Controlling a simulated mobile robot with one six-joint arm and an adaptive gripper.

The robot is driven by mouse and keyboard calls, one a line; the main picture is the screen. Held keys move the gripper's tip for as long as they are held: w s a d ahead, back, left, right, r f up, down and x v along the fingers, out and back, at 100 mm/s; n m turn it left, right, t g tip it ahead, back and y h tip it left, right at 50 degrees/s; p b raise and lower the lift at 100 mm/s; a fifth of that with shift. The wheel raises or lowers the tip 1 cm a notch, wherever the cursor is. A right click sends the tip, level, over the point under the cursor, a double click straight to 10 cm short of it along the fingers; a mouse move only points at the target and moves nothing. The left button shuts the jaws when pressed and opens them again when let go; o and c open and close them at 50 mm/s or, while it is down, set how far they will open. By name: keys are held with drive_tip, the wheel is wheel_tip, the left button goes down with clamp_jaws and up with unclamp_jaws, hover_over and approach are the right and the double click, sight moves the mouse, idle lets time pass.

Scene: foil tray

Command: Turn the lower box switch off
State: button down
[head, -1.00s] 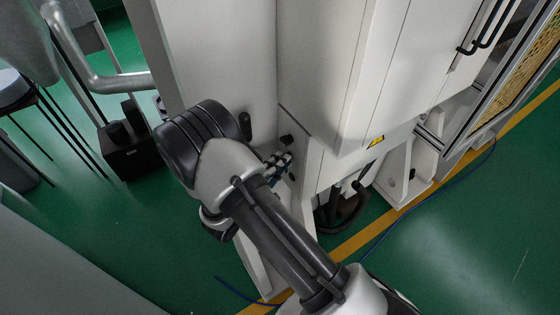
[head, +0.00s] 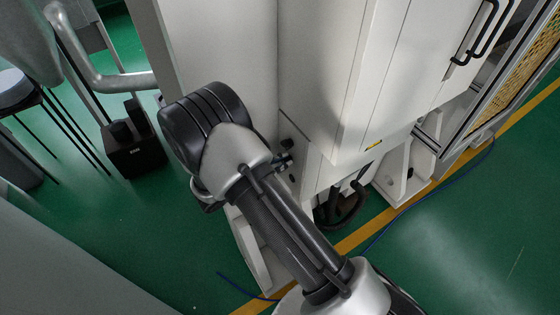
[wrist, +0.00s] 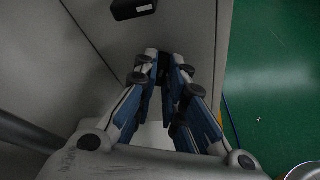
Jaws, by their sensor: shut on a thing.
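My gripper (wrist: 166,62) reaches toward a pale cabinet panel in the wrist view, its blue-and-grey fingers close together at the tips. It is shut on a small dark part (wrist: 163,72), which looks like the lower box switch; the fingers hide most of it, and its setting cannot be read. A black box with a pale label (wrist: 133,9) sits on the panel beyond the fingertips. In the head view, my gripper (head: 284,163) is partly hidden behind my wrist, against the cabinet. A small black knob (head: 287,144) shows just above it.
The tall pale cabinet (head: 320,75) stands close to my arm, with black door handles (head: 474,35) at upper right. A black box-shaped device (head: 134,155) stands on the green floor at left. A blue cable (head: 392,217) lies on the floor; open floor extends to the right.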

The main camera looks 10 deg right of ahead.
drive_tip(key=shift+w+n+g+p, duration=0.1)
drive_tip(key=shift+n+g+p, duration=0.2)
drive_tip(key=shift+n+g, duration=0.35)
drive_tip(key=c, duration=1.7)
unclamp_jaws()
drive_tip(key=shift+r, duration=0.1)
drive_tip(key=shift+o, duration=0.2)
